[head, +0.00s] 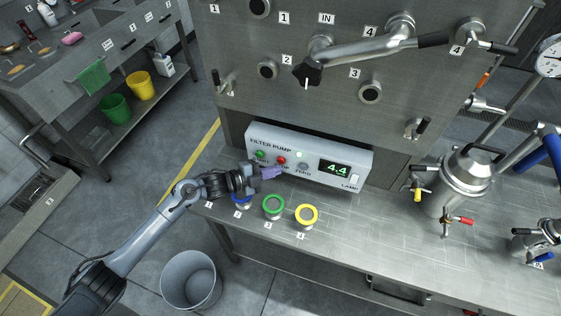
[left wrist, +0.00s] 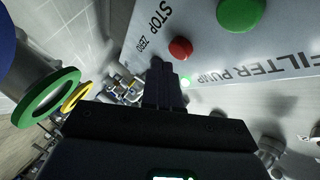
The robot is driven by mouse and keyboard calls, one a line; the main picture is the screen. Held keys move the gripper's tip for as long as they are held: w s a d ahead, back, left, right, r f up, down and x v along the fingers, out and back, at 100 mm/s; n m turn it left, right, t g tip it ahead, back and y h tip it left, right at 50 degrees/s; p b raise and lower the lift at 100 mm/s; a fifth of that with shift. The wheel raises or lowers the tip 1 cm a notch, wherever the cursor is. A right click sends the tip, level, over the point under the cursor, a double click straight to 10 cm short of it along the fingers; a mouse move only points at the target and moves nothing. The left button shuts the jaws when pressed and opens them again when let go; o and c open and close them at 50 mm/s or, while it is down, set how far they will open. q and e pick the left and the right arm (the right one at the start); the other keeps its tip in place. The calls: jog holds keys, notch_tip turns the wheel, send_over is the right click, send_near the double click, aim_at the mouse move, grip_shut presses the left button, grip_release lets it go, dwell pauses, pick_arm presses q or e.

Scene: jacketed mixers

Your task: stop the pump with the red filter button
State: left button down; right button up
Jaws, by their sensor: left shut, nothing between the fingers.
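The filter pump box (head: 345,150) stands at the back of the steel bench, with a green START button (head: 260,154) and a red STOP button (head: 281,160) on its front. Its display (head: 334,168) reads 4.4 and a small green light (head: 301,155) is lit. My left gripper (head: 268,173) is in front of the panel, just below the buttons. In the left wrist view its shut, empty fingers (left wrist: 160,70) point at the panel, close to the red button (left wrist: 180,48); I see no contact. The green button also shows there (left wrist: 240,14). My right gripper is out of view.
Blue (head: 241,203), green (head: 273,206) and yellow (head: 306,215) rings stand on the bench by the left gripper. A swivel pipe (head: 375,45) crosses the back panel above. A steel vessel (head: 470,175) stands to the right. The bench between is clear.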

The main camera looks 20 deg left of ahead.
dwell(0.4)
pick_arm(q)
jog(key=shift+w, duration=0.1)
dwell(0.4)
jog(key=shift+w+b, duration=0.35)
